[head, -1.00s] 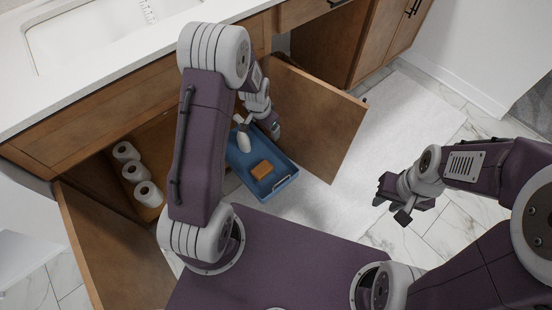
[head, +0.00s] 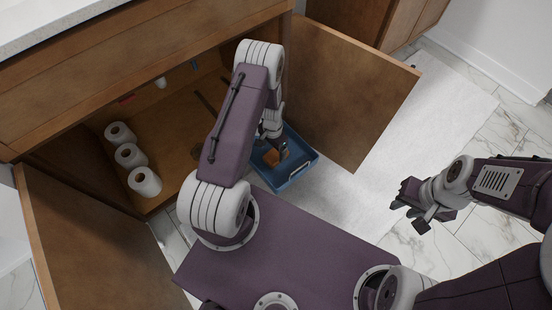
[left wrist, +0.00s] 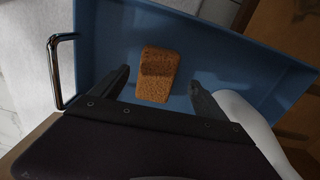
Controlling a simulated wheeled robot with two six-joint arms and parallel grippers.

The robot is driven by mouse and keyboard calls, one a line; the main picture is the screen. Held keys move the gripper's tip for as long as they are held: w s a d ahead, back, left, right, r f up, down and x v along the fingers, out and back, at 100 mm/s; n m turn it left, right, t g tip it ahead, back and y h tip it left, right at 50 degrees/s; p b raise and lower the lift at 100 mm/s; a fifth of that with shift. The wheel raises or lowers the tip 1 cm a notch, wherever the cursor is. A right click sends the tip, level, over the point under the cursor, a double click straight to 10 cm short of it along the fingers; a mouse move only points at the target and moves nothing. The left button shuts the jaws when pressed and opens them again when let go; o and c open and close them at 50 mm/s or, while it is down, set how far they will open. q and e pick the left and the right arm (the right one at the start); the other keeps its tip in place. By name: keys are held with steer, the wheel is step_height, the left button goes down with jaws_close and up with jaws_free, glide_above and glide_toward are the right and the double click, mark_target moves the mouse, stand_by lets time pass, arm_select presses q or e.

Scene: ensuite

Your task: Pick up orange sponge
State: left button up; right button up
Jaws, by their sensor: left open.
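The orange sponge (left wrist: 158,75) lies flat on the floor of the blue tray (left wrist: 220,50). In the head view the sponge (head: 271,157) is partly hidden by my left gripper (head: 281,148), which hangs over the tray (head: 304,163). In the left wrist view my left gripper (left wrist: 158,92) is open, with one finger on each side of the sponge and a gap on both sides. I cannot tell how far above the tray floor the fingertips are. My right gripper (head: 405,200) is off to the right, over the floor; its jaws are unclear.
A white bottle (left wrist: 245,115) is beside the left gripper's right finger. The tray has a metal handle (left wrist: 56,70). An open cabinet door (head: 350,90) stands just beyond the tray. Several toilet rolls (head: 130,155) stand in the cabinet. The white mat (head: 440,110) is clear.

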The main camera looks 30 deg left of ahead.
mark_target(274, 156)
arm_select(q)
step_height(274, 156, down, 5)
steer(key=b, duration=0.4)
steer(key=shift+s+d+f, duration=0.15)
steer(key=shift+f, duration=0.05)
steer(key=shift+r, duration=0.1)
steer(key=shift+c, duration=0.7)
steer(key=c, duration=1.3)
step_height(274, 156, up, 9)
steer(key=p, duration=0.6)
steer(key=shift+r, duration=0.55)
